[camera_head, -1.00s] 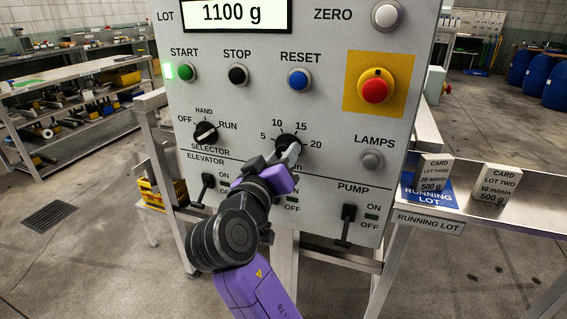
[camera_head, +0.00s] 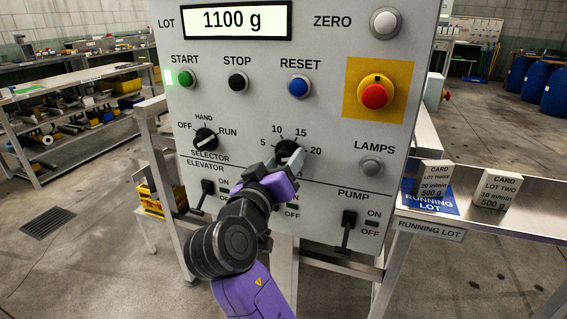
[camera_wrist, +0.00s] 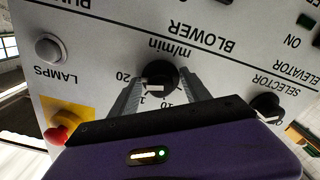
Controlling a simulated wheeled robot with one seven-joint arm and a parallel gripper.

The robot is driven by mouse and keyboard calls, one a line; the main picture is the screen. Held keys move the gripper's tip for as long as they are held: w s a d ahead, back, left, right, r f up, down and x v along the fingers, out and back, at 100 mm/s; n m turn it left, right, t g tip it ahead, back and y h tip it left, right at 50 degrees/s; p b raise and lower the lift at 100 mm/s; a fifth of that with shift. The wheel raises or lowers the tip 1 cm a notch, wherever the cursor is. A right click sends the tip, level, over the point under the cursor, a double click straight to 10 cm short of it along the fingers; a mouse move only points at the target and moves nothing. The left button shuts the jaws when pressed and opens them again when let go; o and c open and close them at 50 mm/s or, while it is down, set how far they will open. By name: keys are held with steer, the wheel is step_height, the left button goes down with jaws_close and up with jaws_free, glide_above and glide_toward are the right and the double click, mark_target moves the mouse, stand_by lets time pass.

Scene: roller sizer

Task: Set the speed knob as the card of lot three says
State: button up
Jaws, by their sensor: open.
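The black speed knob (camera_head: 287,147) sits on the panel inside a scale marked 5, 10, 15 and 20. My gripper (camera_head: 291,160) is open in front of it and hides its lower part. In the wrist view, which is upside down, the knob (camera_wrist: 160,72) lies between the two spread fingers of my gripper (camera_wrist: 161,82). Its white mark faces the numbered side, but the exact setting is hard to read. Contact with the fingers cannot be told. The lot three card (camera_head: 433,183) stands on the blue running lot plate (camera_head: 432,205) and reads 20 m/min, 500 g.
The lot two card (camera_head: 495,188), reading 10 m/min, stands to the right on the same shelf. Around the knob are the selector (camera_head: 206,139), the elevator switch (camera_head: 206,190), the pump switch (camera_head: 347,228) and the red stop button (camera_head: 374,96). The START lamp glows green.

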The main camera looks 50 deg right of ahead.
steer(key=v, duration=0.7)
steer(key=shift+s+a, duration=0.15)
steer(key=shift+a, duration=0.2)
